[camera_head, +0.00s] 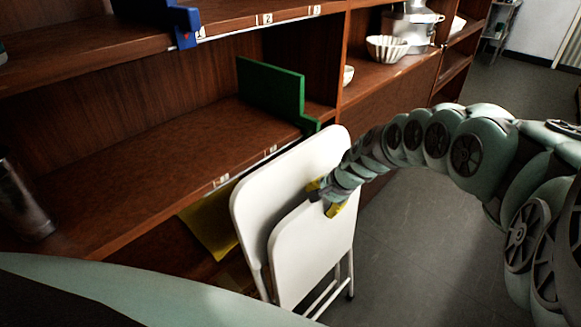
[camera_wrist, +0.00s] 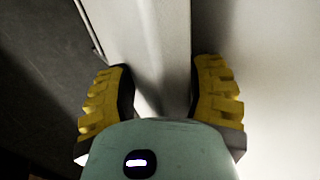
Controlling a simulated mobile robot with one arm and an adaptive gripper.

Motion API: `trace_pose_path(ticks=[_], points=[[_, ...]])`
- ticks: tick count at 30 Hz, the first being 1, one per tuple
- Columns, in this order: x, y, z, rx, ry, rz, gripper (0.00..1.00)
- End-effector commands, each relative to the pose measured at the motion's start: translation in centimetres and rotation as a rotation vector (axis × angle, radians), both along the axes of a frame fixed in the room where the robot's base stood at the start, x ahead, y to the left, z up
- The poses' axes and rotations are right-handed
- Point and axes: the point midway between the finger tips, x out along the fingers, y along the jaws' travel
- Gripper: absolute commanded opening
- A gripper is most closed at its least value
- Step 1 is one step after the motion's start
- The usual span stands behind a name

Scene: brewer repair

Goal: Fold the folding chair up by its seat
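The white folding chair stands in front of the shelf in the head view. Its backrest (camera_head: 300,165) leans on the left and its seat (camera_head: 305,245) is tilted up steeply, almost parallel to the backrest, with a narrow gap between them. My gripper (camera_head: 326,197) is at the upper right part of the seat, its yellow fingers on either side of the seat's edge. In the wrist view, the fingers of my gripper (camera_wrist: 163,95) are well apart, with a white strip of the chair (camera_wrist: 155,55) between them. They look open; any contact is hard to see.
A wooden shelf (camera_head: 120,165) runs behind the chair, with a green bracket (camera_head: 272,88), a blue part (camera_head: 183,18) and white bowls (camera_head: 386,48). A yellow sheet (camera_head: 210,225) hangs by the chair's left side. Grey floor (camera_head: 415,240) is clear to the right.

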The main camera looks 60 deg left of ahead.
Motion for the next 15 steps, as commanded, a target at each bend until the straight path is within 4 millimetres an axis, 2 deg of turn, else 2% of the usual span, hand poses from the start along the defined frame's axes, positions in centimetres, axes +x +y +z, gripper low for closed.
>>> trace_pose_path(ticks=[9,15], points=[[0.0,-0.1,0.1,-0.001,0.001,0.0,0.55],[0.2,-0.3,1.0,0.004,0.002,-0.002,0.55]])
